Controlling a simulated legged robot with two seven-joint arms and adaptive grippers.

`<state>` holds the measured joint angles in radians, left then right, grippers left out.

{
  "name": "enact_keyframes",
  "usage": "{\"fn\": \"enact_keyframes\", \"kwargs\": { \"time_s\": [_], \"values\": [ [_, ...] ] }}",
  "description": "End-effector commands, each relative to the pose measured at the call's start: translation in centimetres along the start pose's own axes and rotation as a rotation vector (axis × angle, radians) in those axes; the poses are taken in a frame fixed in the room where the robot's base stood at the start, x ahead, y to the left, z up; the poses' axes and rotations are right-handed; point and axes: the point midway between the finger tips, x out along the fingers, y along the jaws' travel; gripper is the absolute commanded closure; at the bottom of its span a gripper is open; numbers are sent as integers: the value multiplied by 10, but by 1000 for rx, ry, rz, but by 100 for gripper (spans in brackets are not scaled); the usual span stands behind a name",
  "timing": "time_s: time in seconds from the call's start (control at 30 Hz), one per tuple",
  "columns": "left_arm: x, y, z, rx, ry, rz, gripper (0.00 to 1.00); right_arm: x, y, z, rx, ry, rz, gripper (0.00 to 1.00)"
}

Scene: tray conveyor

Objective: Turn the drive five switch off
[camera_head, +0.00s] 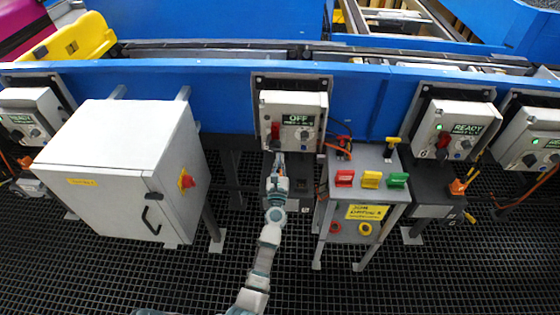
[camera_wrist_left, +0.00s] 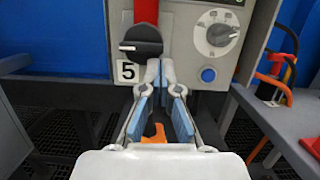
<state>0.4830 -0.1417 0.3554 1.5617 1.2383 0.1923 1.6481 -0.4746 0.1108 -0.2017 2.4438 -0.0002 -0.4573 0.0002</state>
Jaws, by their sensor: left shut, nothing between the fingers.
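The drive five box (camera_head: 310,137) is a light grey panel on the blue conveyor frame, with a display (camera_head: 298,120) reading OFF. Its red-handled switch (camera_head: 276,130) is at the lower left. In the left wrist view, the switch has a dark round hub (camera_wrist_left: 141,40) with the red handle (camera_wrist_left: 146,11) pointing up from it. A label "5" (camera_wrist_left: 128,71) sits below. My left gripper (camera_head: 279,158) is just below the switch; in the left wrist view its fingertips (camera_wrist_left: 160,66) are shut and empty under the hub. I cannot tell whether they touch it. My right gripper is not in view.
A grey dial (camera_wrist_left: 217,35) and blue button (camera_wrist_left: 208,75) are right of the switch. A grey stand (camera_head: 335,215) with coloured switches is to the right, a large cabinet (camera_head: 100,150) to the left. Other drive boxes read READY (camera_head: 466,128).

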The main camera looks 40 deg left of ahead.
Motion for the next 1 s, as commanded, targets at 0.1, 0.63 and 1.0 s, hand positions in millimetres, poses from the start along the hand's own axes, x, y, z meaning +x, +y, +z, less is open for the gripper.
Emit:
{"fn": "enact_keyframes", "kwargs": {
  "time_s": [0.1, 0.63, 1.0],
  "values": [
    [0, 0, 0, 1, 0, 0, 100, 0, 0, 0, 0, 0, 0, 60],
    [-83, 0, -3, 3, 4, -2, 100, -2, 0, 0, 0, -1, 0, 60],
    [-120, 0, -2, 1, 1, 0, 100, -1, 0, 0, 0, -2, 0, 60]
  ]
}}
